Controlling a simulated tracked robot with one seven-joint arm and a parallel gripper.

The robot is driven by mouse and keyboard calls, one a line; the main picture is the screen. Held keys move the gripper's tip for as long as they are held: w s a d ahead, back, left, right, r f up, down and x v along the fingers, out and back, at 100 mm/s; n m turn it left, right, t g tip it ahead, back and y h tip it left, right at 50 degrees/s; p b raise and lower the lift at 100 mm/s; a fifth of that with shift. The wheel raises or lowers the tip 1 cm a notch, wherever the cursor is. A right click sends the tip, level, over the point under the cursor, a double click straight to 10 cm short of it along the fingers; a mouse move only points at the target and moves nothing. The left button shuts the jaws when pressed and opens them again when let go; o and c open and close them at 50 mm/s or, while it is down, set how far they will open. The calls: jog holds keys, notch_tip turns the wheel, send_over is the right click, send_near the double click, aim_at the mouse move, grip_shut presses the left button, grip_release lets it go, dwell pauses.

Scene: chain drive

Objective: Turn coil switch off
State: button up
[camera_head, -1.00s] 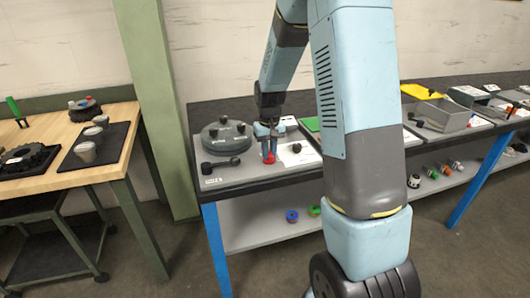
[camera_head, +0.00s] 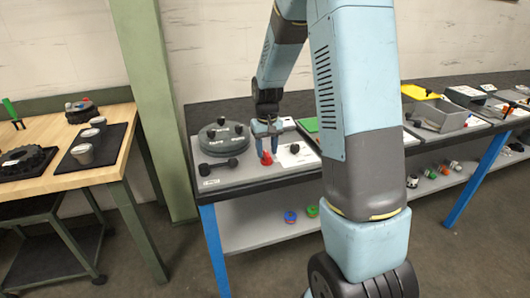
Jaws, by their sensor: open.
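My gripper (camera_head: 265,146) points down over the grey board (camera_head: 240,180) at the left end of the dark bench. Its jaws are open, with a small red part (camera_head: 267,158) standing on the board at or between the fingertips. I cannot tell whether a finger touches it. Nothing in view is clearly marked as the coil switch, and I cannot tell if the red part is that switch. A round dark grey disc (camera_head: 222,138) with knobs lies on the board left of my gripper. A black dumbbell-shaped piece (camera_head: 219,168) lies in front of the disc.
A white card with a black knob (camera_head: 295,149) is just right of my gripper. A grey bin (camera_head: 440,115) stands farther right. A green post (camera_head: 150,110) and a wooden table (camera_head: 60,140) are at left. My own arm hides the bench's middle.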

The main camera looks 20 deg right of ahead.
aim_at(267, 153)
notch_tip(267, 153, up, 12)
jog(key=shift+r, duration=0.2)
dwell(0.6)
jog(key=s+r+t, duration=0.2)
jog(key=s+r, duration=0.3)
jog(key=s, duration=0.9)
jog(key=s+a+r+t, duration=0.1)
jog(key=s+r+t, duration=0.2)
jog(key=s, duration=1.1)
notch_tip(267, 153, up, 3)
jog(key=shift+s+a+t, duration=0.3)
jog(key=shift+c, duration=0.2)
